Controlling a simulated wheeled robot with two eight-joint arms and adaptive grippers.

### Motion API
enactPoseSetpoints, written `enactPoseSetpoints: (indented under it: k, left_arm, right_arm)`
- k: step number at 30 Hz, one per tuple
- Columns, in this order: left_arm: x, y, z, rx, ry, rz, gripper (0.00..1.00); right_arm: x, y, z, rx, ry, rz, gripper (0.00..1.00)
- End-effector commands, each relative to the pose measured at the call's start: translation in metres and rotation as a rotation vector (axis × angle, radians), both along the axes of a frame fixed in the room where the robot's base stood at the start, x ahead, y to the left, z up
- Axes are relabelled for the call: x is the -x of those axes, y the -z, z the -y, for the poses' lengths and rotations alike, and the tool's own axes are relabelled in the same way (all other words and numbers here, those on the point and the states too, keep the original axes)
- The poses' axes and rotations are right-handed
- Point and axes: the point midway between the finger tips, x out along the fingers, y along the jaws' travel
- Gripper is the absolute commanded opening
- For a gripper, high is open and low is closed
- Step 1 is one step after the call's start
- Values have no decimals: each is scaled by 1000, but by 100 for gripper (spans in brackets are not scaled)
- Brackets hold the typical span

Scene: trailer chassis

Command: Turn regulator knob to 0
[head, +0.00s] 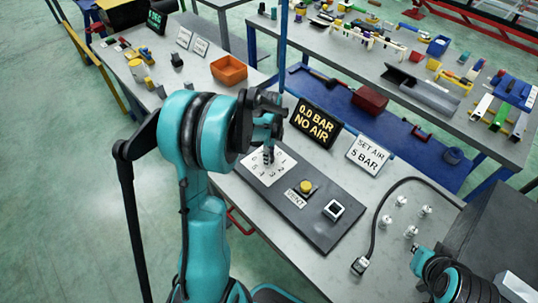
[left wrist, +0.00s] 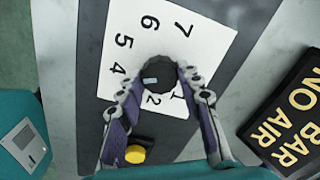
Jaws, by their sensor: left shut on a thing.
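The regulator knob (left wrist: 158,75) is black and round, with a pale mark on its left side facing roughly the 3–4 side of the white dial plate (left wrist: 190,40). In the left wrist view 7, 6, 5, 4, 2 and 1 show; no 0 is visible. My left gripper (left wrist: 162,80) has its fingers on both sides of the knob, shut on it. In the head view my left gripper (head: 268,138) is above the dial plate (head: 252,168) and partly hides the knob. My right gripper (head: 428,262) is at the lower right, partly cut off; its jaws are unclear.
The display (head: 317,121) reads 0.0 BAR NO AIR; the sign (head: 369,154) reads SET AIR 5 BAR. A black cable (head: 376,222) and several small fittings lie at right.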

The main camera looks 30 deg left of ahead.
Motion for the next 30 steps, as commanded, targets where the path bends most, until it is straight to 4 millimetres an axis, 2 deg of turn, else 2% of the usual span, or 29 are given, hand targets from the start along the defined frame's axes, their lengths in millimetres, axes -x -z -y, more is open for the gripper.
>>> enactPoseSetpoints:
  k: [8,30]
  left_arm:
    - [0,1,0,1,-172,0,6]
    - [-1,0,0,0,-871,0,6]
  right_arm:
    - [0,4,0,0,0,0,0]
    - [0,14,0,0,0,0,0]
